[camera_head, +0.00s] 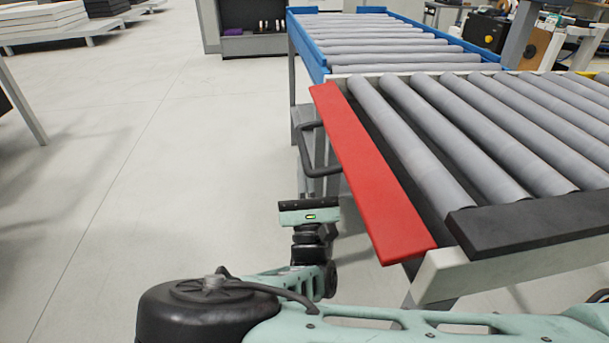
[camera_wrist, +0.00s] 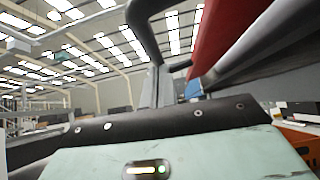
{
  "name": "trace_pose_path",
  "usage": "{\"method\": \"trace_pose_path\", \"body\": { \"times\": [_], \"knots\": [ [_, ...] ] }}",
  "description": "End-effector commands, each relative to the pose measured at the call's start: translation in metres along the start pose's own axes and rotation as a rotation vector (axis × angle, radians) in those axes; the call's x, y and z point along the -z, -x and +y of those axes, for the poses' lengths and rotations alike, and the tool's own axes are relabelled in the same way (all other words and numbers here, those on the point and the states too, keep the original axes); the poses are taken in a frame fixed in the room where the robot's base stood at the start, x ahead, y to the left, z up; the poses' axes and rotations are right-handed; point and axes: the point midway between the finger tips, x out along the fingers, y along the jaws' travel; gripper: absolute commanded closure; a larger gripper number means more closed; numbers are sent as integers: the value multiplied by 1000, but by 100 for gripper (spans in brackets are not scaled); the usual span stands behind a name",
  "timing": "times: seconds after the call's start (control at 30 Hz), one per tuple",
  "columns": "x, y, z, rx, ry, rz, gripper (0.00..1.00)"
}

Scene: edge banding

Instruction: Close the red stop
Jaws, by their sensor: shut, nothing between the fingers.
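The red stop (camera_head: 370,175) is a long flat bar along the left side of the roller conveyor. It sticks out past the rollers, and its exact tilt is hard to tell. A dark curved handle (camera_head: 308,152) projects from its left side. In the wrist view the red stop (camera_wrist: 213,35) shows at the upper right and the handle (camera_wrist: 145,30) at the top. My gripper (camera_head: 303,178) is shut and empty, just below and beside the handle in the head view. Whether it touches the handle cannot be told. In the wrist view my gripper (camera_wrist: 155,85) is partly hidden by the wrist housing.
The grey roller conveyor (camera_head: 440,130) fills the right side, with a black end piece (camera_head: 530,222) at its near edge. A blue-framed roller table (camera_head: 385,40) adjoins it at the back. Open floor (camera_head: 150,150) lies to the left.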

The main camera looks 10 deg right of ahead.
Motion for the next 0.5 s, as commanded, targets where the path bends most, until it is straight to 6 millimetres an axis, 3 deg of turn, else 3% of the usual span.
{"method": "trace_pose_path", "body": {
  "times": [0.5],
  "knots": [
    [-9,-8,4,45,-48,-2,100]
  ]
}}
